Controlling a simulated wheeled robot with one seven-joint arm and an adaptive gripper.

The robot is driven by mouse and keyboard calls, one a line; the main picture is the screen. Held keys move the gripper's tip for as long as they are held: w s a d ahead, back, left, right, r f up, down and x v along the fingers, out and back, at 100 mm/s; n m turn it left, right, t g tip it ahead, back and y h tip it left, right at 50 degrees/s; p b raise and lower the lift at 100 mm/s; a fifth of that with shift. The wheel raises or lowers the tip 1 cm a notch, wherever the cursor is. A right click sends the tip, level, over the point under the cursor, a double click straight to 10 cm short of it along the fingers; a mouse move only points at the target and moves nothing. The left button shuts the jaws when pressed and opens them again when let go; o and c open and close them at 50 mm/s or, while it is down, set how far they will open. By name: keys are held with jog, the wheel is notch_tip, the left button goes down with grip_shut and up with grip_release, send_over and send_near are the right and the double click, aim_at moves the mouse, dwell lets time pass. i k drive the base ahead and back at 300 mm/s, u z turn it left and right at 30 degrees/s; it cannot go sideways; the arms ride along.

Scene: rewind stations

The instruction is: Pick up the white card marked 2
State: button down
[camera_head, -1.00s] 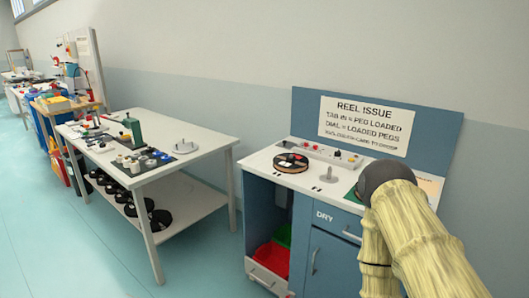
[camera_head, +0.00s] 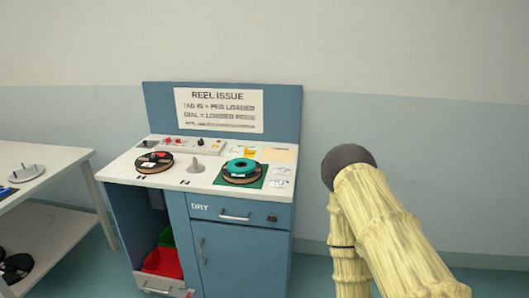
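Several small pale cards or labels (camera_head: 281,170) lie at the right end of the blue station's white top, beside a green mat (camera_head: 219,181). Their markings are too small to read, so I cannot tell which, if any, is the white card marked 2. My arm, with pale yellow ribbed links and a dark rounded joint, rises at the right of the view, to the right of the station. My gripper is not in view.
The blue Reel Issue station (camera_head: 240,260) stands against the wall. Its top holds a black reel (camera_head: 153,162), a grey peg (camera_head: 195,165), a teal-topped reel (camera_head: 242,168) and a control panel. A red bin (camera_head: 165,262) sits below. A white table (camera_head: 50,158) stands left; a narrow floor gap separates them.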

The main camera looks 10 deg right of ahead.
aim_at(235, 152)
jog(key=u, duration=1.6)
jog(key=i, duration=2.45)
jog(key=z, duration=2.05)
